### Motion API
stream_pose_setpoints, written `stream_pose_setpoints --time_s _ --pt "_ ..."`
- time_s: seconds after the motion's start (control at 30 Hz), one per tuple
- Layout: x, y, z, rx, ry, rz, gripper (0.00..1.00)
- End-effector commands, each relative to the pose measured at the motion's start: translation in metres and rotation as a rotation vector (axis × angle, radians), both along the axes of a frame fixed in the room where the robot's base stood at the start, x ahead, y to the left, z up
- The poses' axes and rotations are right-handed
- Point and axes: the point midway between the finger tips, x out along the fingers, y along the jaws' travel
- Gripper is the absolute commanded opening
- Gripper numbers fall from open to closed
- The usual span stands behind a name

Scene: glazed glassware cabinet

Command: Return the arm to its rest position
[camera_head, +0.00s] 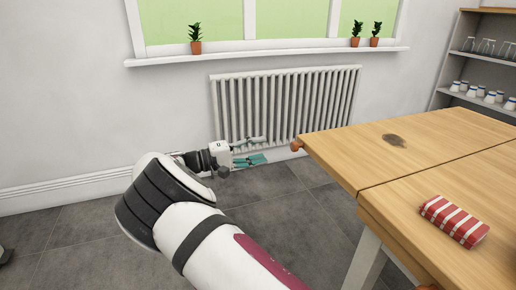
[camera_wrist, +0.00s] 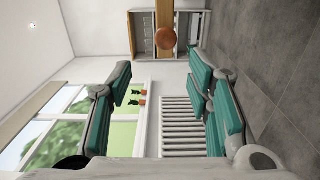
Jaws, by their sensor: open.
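My gripper (camera_head: 254,150) is stretched out ahead of my arm, in front of the radiator and left of the table's far corner. The arm reaches up from the bottom of the head view, bent at a black-ringed joint.
A wooden table (camera_head: 430,150) stands at the right with a red striped cloth (camera_head: 454,220) and a dark spot (camera_head: 393,140). A radiator (camera_head: 285,105) is on the wall. A shelf (camera_head: 480,62) holds glasses and cups.

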Motion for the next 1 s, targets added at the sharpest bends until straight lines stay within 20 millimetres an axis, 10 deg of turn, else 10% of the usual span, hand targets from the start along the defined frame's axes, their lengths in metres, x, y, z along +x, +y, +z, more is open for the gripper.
stream_pose_setpoints --time_s 0.37,0.7,1.0 --pt "-0.038 -0.098 0.039 0.277 0.113 -0.226 0.46" --pt "-0.130 -0.180 0.075 0.679 0.245 -0.413 0.46" --pt "-0.228 -0.209 0.104 1.006 0.311 -0.459 0.46"
